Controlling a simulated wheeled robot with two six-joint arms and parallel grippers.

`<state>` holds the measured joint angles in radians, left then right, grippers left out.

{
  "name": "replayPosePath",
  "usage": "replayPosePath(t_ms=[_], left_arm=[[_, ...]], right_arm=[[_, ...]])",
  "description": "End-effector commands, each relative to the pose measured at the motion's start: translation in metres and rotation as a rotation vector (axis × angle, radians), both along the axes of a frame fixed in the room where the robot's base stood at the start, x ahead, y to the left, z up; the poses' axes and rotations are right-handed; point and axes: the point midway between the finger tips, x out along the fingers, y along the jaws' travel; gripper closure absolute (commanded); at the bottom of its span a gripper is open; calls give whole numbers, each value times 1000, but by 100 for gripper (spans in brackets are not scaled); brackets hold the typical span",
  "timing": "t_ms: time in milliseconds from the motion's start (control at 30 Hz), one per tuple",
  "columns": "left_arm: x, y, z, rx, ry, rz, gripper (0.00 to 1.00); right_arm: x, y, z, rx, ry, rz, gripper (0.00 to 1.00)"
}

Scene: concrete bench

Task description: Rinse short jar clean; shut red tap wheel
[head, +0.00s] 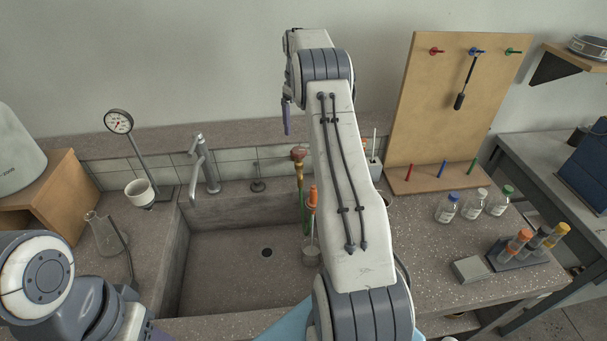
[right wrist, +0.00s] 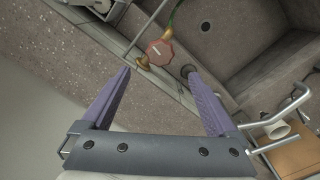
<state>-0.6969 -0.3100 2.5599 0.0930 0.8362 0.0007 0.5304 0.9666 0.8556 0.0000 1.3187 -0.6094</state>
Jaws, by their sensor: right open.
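A red tap wheel (right wrist: 160,52) shows in the right wrist view, just beyond and between my fingertips and apart from them. In the head view the wheel (head: 298,153) is at the back right of the sink, left of my right arm. My right gripper (head: 287,117) is open and empty above and behind it; in its wrist view the two purple fingers (right wrist: 158,72) stand wide apart. A small grey vessel (head: 311,254) stands in the sink, partly behind my arm; I cannot tell whether it is the short jar. Only a sliver of my left gripper (head: 155,334) shows at the bottom edge.
The stone sink (head: 215,270) has a grey faucet (head: 205,165) at its back left. A flask (head: 102,235), a white cup (head: 140,193) and a dial gauge (head: 118,122) stand to the left. Bottles (head: 472,206) and a tube rack (head: 520,260) stand to the right.

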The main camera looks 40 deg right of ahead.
Motion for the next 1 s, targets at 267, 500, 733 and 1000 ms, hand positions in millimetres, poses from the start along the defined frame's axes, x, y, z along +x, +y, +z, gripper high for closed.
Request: replayPosePath(t_ms=[267, 500, 733, 1000], left_arm=[[0, 0, 12, 0, 0, 1, 50], [0, 0, 22, 0, 0, 1, 50], [0, 0, 24, 0, 0, 1, 50], [0, 0, 24, 0, 0, 1, 50]], right_arm=[[-1, 1, -49, 3, 5, 0, 6], [-1, 0, -85, 2, 3, 0, 6], [-1, 0, -97, 0, 1, 0, 6], [0, 0, -97, 0, 0, 0, 33]])
